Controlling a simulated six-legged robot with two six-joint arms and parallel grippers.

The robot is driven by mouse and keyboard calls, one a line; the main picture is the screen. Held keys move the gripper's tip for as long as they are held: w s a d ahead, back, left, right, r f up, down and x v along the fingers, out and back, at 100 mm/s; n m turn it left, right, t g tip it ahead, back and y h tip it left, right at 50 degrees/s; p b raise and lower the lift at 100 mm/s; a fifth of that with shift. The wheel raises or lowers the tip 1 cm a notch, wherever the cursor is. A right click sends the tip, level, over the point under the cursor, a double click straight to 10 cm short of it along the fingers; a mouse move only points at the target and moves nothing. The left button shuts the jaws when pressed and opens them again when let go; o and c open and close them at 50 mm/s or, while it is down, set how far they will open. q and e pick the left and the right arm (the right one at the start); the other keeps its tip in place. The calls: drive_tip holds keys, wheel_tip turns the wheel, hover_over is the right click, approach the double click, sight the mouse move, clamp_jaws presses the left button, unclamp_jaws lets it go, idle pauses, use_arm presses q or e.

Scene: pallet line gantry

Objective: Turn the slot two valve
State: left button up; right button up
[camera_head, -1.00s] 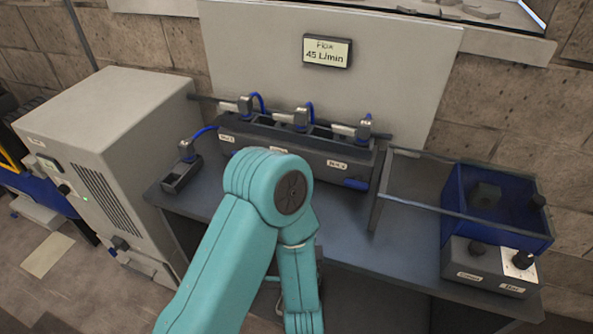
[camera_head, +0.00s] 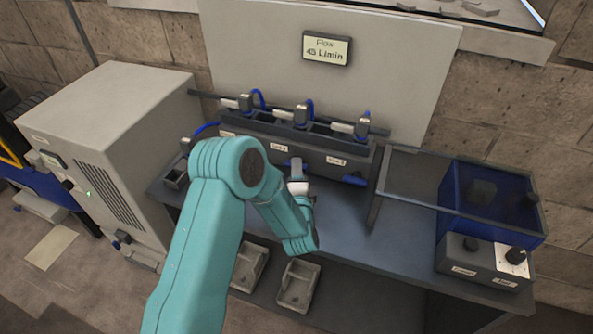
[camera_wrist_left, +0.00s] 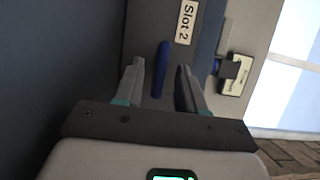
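The slot two valve shows in the left wrist view as an upright blue handle (camera_wrist_left: 162,68) beside the label "Slot 2" (camera_wrist_left: 186,22). My left gripper (camera_wrist_left: 160,80) is open, with one finger on each side of the handle. Gaps show between the handle and both fingers. In the head view, my left gripper (camera_head: 297,168) is at the front face of the dark slot rack (camera_head: 312,155), below the middle label. There the gripper hides much of the slot two handle. My right gripper is not in view.
Another blue valve handle (camera_head: 354,180) is to the right on the rack. A flow display (camera_head: 327,49) hangs above. A grey cabinet (camera_head: 110,140) stands left; a blue bin (camera_head: 490,200) and a control box with knobs (camera_head: 485,260) are at the right. The bench between is clear.

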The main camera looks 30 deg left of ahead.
use_arm(q)
clamp_jaws()
